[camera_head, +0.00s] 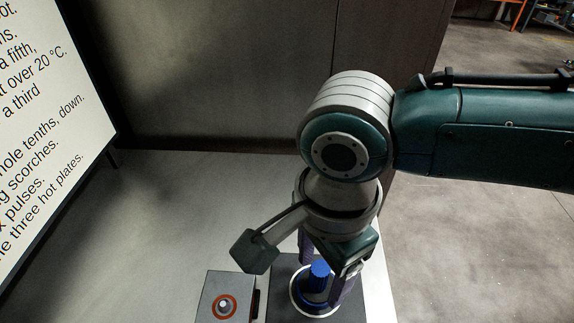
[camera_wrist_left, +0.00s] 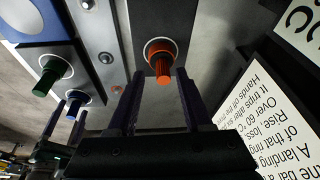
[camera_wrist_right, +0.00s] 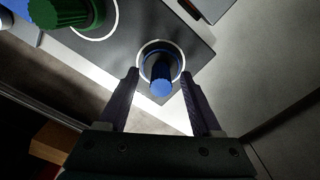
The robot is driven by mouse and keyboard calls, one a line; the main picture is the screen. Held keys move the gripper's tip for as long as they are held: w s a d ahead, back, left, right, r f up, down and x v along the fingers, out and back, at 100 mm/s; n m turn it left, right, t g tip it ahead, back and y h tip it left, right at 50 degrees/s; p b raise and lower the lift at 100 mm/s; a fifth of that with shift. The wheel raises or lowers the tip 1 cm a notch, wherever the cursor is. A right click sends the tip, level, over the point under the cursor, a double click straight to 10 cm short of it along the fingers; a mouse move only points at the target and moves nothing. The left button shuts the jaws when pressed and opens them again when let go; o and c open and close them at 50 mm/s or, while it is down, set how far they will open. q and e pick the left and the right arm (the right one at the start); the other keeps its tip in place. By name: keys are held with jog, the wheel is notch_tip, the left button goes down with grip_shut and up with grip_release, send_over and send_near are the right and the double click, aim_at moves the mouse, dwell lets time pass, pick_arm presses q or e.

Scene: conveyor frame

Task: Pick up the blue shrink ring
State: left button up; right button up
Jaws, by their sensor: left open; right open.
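The blue ring piece (camera_head: 320,272) shows as a ribbed blue top on a darker stem, standing inside a pale circle on a dark plate (camera_head: 285,277). It also shows in the right wrist view (camera_wrist_right: 161,86), with a blue band around its base. My right gripper (camera_head: 323,275) is over it, fingers open on either side. In the right wrist view, gaps show between the piece and both fingers (camera_wrist_right: 159,76). My left gripper (camera_wrist_left: 159,77) is open, with an orange ribbed piece (camera_wrist_left: 163,66) between and beyond its fingers. The left gripper is outside the head view.
A grey box (camera_head: 210,295) with a red-ringed button stands left of the dark plate. A green ribbed piece (camera_wrist_right: 62,12) stands on the plate in the right wrist view. A text board (camera_head: 40,110) stands at the left. The bench (camera_head: 165,220) behind the box is clear.

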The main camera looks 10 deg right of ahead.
jog(key=shift+c, duration=0.3)
grip_shut()
jog(key=shift+r, duration=0.1)
dwell(0.4)
